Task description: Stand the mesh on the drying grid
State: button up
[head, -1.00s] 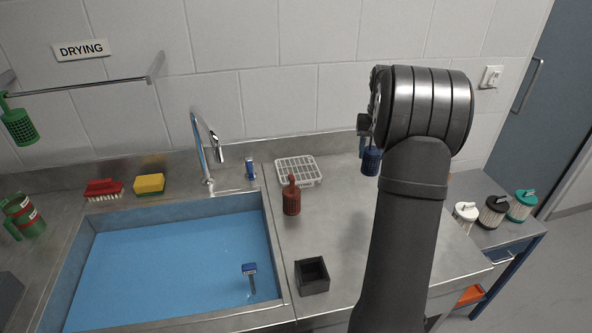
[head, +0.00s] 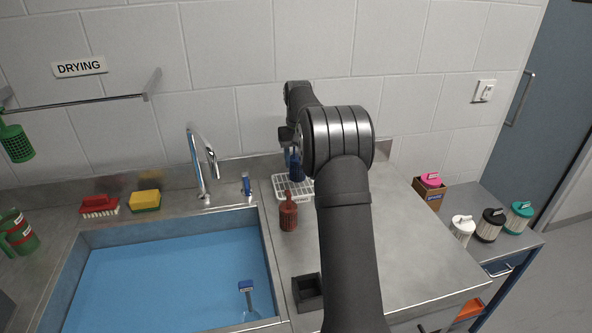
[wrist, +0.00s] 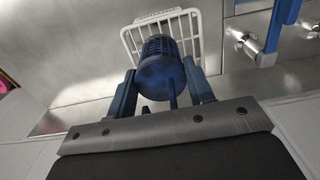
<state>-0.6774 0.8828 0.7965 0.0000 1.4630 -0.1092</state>
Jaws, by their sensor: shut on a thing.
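The dark blue mesh (head: 296,172) is a small cylinder with a slotted wall. It also shows in the wrist view (wrist: 161,68), between the two blue fingers. My gripper (wrist: 161,84) is shut on it. In the head view my gripper (head: 289,137) is partly hidden behind my own arm. The drying grid (head: 281,189) is a white wire rack on the steel counter by the back wall. In the wrist view the grid (wrist: 187,24) lies behind the mesh, which overlaps it. I cannot tell whether the mesh touches the grid.
A dark red mesh (head: 288,214) stands just in front of the grid. A black square box (head: 307,291) is at the counter's front. The blue-floored sink (head: 180,270) and tap (head: 199,165) lie left. The counter right of my arm (head: 420,250) is clear.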

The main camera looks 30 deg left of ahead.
aim_at(296, 169)
jog(key=shift+a+f, duration=0.3)
jog(key=shift+f, duration=1.9)
jog(key=shift+f, duration=0.1)
jog(key=o, duration=1)
jog(key=shift+c, duration=0.2)
notch_tip(296, 169, up, 12)
jog(key=shift+r, duration=0.15)
